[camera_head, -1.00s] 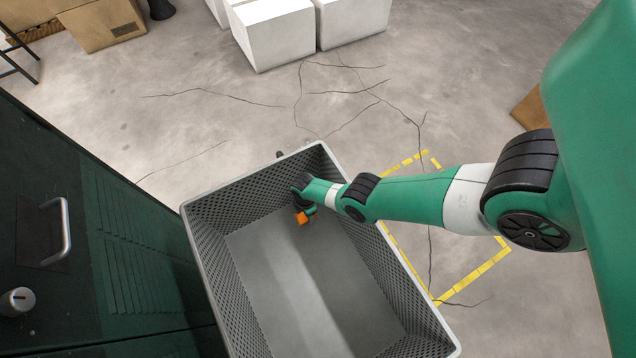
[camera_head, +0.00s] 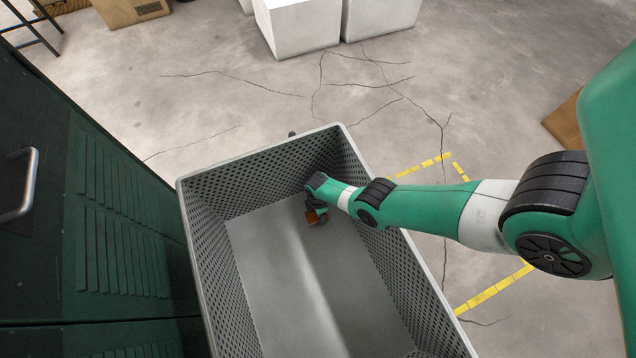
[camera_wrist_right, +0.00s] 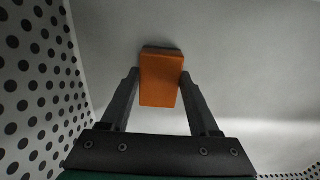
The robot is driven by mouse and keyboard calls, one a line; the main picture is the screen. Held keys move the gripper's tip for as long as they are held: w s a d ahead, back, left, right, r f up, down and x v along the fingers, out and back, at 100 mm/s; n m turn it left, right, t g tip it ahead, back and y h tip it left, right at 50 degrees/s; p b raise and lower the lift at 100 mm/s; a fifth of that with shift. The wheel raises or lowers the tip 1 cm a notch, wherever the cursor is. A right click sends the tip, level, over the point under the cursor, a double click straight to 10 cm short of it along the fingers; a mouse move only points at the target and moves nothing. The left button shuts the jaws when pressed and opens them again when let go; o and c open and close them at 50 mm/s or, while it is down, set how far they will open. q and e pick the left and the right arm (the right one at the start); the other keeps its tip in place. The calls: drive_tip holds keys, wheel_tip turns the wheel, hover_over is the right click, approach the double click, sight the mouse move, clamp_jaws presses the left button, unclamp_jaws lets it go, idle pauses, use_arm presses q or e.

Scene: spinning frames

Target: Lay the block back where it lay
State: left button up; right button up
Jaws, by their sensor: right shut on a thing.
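The orange block (camera_head: 312,217) is inside the grey crate (camera_head: 262,160), near its far right corner. My right gripper (camera_head: 317,212) reaches over the crate's right wall and is shut on the block. In the right wrist view the block (camera_wrist_right: 161,80) sits between the two dark fingers (camera_wrist_right: 160,92), with the crate floor behind it. A dark strip shows along the block's far edge. I cannot tell whether the block touches the floor. My left gripper is not in view.
A dark green cabinet (camera_head: 100,220) with a handle stands left of the crate. White blocks (camera_head: 298,25) and a cardboard box (camera_head: 130,8) stand at the back. Yellow tape (camera_head: 423,165) marks the floor on the right. The rest of the crate floor is bare.

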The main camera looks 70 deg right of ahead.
drive_tip(key=shift+f, duration=0.25)
drive_tip(key=o, duration=1.2)
wheel_tip(320, 180, up, 12)
drive_tip(key=p, duration=1.2)
drive_tip(key=shift+r, duration=0.2)
